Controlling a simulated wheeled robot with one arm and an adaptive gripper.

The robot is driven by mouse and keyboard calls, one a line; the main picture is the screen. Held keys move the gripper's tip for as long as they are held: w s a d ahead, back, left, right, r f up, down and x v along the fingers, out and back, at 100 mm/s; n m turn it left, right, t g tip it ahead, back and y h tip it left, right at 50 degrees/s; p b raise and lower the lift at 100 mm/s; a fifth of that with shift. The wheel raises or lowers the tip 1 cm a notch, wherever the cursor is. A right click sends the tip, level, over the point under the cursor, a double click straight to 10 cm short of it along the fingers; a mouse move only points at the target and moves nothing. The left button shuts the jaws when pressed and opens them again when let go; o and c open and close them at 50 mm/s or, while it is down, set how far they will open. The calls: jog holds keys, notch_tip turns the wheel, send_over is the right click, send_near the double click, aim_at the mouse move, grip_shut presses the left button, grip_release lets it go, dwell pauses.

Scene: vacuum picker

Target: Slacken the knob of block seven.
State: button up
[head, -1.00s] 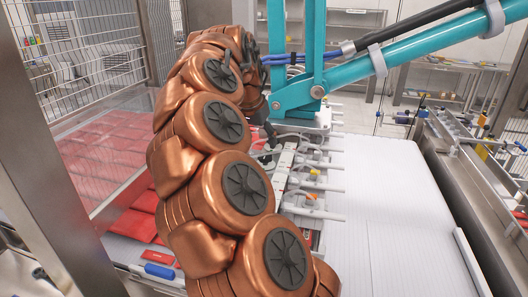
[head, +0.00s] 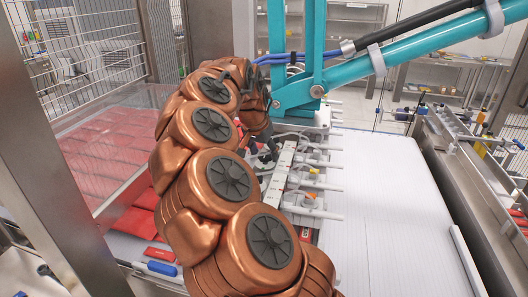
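In the head view, a row of several pale blocks with knobs and short white tubes (head: 316,186) runs along the picker's white bar (head: 281,172). Orange and yellow knobs (head: 309,198) show on some blocks; I cannot read block numbers, so I cannot tell which is block seven. My copper arm covers the left side and near end of the bar. My gripper (head: 264,158) is small and dark, beside the bar's left side towards its far part, partly hidden by my arm. Its fingers are not clear enough to tell open from shut, and no contact with a knob shows.
The teal picker arm (head: 420,46) spans above the bar's far end, with blue hoses (head: 285,60). A white ribbed conveyor (head: 385,200) lies right of the blocks. Red packs (head: 110,140) lie behind a clear guard at left. A steel post (head: 60,170) stands front left.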

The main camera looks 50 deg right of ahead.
jog(key=c, duration=0.9)
jog(key=shift+o, duration=0.2)
